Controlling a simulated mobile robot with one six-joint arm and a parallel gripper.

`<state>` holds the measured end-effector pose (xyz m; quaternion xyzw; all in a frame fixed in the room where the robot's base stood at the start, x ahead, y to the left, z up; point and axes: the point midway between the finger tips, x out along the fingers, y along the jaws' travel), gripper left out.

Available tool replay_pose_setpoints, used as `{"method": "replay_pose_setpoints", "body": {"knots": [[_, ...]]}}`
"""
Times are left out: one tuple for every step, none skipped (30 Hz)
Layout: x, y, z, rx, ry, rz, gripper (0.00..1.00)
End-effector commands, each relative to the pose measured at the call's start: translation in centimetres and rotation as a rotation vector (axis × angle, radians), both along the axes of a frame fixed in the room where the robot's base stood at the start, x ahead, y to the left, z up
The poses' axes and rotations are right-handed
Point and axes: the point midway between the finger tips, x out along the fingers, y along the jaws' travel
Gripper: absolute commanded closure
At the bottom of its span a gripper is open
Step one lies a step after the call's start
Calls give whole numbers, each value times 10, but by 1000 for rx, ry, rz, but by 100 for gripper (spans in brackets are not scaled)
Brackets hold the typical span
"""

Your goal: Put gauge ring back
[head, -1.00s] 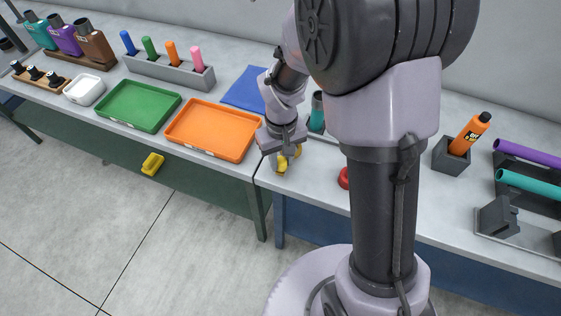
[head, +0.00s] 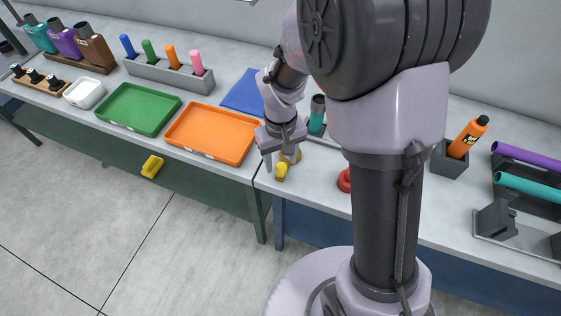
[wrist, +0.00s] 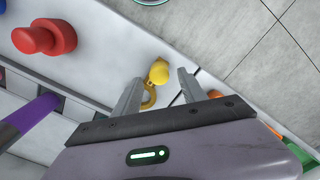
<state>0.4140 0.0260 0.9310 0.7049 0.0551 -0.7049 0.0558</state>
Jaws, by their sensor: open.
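A yellow gauge ring (wrist: 149,97) with a rounded yellow knob (wrist: 159,72) at one end lies near the table's front edge in the wrist view. It also shows in the head view just below my gripper, where its yellow end (head: 281,171) is seen. My gripper (wrist: 157,77) is open, with its fingers apart on either side of the yellow piece in the picture. I cannot tell whether the fingers touch it. In the head view my gripper (head: 281,158) hangs over the table by the orange tray, and part of the ring is hidden.
A red round piece (head: 344,180), also in the wrist view (wrist: 45,38), stands nearby on the table. An orange tray (head: 252,150) and a blue mat (head: 243,93) lie left of my gripper. A teal part (head: 317,114) stands behind it. The floor is open in front.

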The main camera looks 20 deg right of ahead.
Motion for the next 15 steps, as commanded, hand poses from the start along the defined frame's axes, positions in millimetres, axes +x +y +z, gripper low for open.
{"method": "replay_pose_setpoints", "body": {"knots": [[1, 0, 24, 1, -4, -1, 51], [1, 0, 33, 1, -4, -1, 51], [1, 0, 44, 1, -4, 0, 51], [0, 0, 52, 0, -3, 0, 51], [1, 0, 60, 0, -3, 0, 51], [0, 0, 69, 0, -2, -1, 51], [1, 0, 75, 0, -3, 0, 51], [0, 0, 80, 0, -2, -1, 51], [0, 0, 85, 0, -2, 0, 51], [0, 0, 88, 0, -1, 0, 51], [0, 0, 90, 1, -1, -1, 51], [-1, 0, 96, 3, -7, -7, 51], [-3, 0, 102, 7, -18, -18, 51], [-6, 0, 112, 13, -35, -36, 51], [-14, 0, 130, 26, -70, -70, 51]]}}
